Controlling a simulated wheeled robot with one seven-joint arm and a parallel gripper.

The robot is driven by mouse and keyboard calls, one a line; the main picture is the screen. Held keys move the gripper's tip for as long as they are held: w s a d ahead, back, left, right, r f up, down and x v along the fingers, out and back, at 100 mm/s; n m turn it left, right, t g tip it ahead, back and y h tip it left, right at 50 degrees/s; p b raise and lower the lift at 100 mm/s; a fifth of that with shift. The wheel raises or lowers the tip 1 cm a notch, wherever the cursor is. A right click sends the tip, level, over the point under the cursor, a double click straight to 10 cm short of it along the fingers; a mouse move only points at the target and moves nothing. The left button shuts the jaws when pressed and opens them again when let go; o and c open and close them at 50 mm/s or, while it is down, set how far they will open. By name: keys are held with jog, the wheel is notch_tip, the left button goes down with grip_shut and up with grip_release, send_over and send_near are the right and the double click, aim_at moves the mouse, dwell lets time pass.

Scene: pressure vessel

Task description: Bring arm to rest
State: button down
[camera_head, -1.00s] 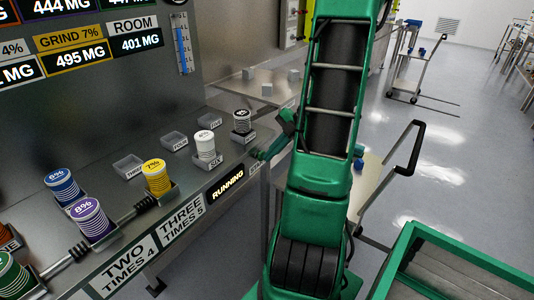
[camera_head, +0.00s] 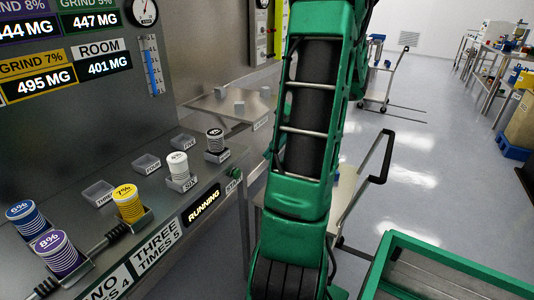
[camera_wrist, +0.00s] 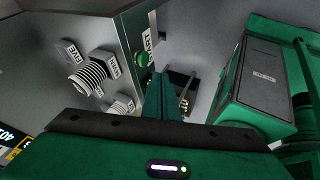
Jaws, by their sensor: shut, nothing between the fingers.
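My green arm (camera_head: 308,140) stands upright through the middle of the head view, with its upper part out of the top of the picture. My gripper (camera_wrist: 161,92) shows in the wrist view, its green fingers together and empty. It points past the end of the panel, close to the green start button (camera_wrist: 143,59) as seen in that picture; I cannot tell the gap. In the head view my gripper does not show.
The steel shelf (camera_head: 135,225) carries blue, purple, yellow, white and black-topped canisters in trays, left of my arm. A steel side table (camera_head: 225,112) stands behind. A cart with a black handle (camera_head: 376,165) and a green frame (camera_head: 450,262) are at right. Open floor (camera_head: 420,160) lies beyond.

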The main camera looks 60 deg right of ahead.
dwell(0.4)
jog(key=a+r+m+g+h, duration=0.2)
jog(key=a+m+g, duration=0.2)
jog(key=a+m, duration=0.8)
jog(key=s+a+m+g+h, duration=0.1)
jog(key=s+a+m+h, duration=0.2)
jog(key=s+a+m, duration=0.6)
jog(key=m, duration=0.3)
jog(key=shift+a+f+g, duration=0.2)
jog(key=shift+f+g, duration=0.1)
jog(key=shift+s, duration=0.1)
